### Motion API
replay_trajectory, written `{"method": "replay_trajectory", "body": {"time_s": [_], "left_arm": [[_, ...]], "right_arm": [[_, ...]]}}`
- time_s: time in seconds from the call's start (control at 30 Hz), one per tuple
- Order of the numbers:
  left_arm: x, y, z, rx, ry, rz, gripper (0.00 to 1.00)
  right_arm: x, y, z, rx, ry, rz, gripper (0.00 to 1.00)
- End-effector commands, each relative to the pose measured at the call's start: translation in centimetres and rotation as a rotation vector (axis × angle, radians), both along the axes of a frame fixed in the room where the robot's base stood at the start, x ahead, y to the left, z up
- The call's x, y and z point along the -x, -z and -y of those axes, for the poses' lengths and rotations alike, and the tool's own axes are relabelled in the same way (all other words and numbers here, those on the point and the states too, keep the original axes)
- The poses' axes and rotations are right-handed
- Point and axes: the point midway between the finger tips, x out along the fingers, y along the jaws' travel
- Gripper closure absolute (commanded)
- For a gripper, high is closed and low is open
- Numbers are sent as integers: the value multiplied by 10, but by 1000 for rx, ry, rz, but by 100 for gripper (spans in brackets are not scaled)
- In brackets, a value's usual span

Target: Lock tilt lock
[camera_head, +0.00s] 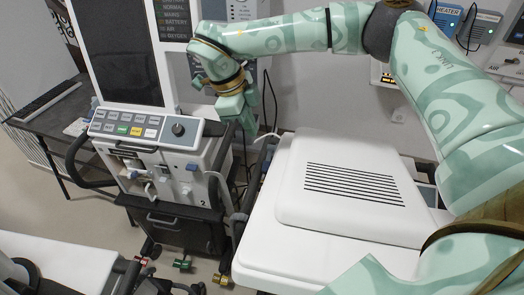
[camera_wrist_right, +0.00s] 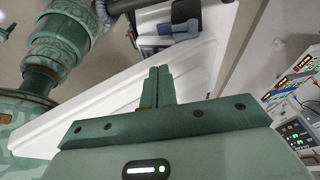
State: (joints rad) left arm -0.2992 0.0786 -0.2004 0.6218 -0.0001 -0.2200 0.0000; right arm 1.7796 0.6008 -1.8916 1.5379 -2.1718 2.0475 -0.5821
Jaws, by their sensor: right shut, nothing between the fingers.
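The ventilator (camera_head: 160,150) stands left of centre in the head view, with a tall dark screen (camera_head: 113,50) above its button panel and knob. I cannot tell for certain which part is the tilt lock. In the right wrist view, a dark block with a small blue part (camera_wrist_right: 164,28) sits at the top, beyond the fingertips. My right gripper (camera_head: 246,122) is beside the ventilator's right side, pointing down. In the right wrist view its fingers (camera_wrist_right: 157,85) are together and empty, apart from the blue part. My left gripper is not in view.
A white bed or padded surface with a slotted panel (camera_head: 352,184) fills the lower right of the head view. A dark table (camera_head: 55,120) stands at the left. Wall units (camera_head: 462,22) are at the upper right. Cables hang near my right gripper.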

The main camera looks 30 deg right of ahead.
Motion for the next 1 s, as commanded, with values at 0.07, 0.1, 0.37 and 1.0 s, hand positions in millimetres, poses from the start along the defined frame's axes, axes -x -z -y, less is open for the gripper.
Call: {"method": "replay_trajectory", "body": {"time_s": [0.07,0.1,0.37,1.0], "left_arm": [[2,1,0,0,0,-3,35],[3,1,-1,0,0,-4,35],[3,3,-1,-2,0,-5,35],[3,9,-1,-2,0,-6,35]], "right_arm": [[1,7,2,-2,-10,-5,100],[2,11,3,-3,-10,-6,100],[9,61,17,-3,-7,-7,100],[4,133,35,-4,-5,-2,100]]}}
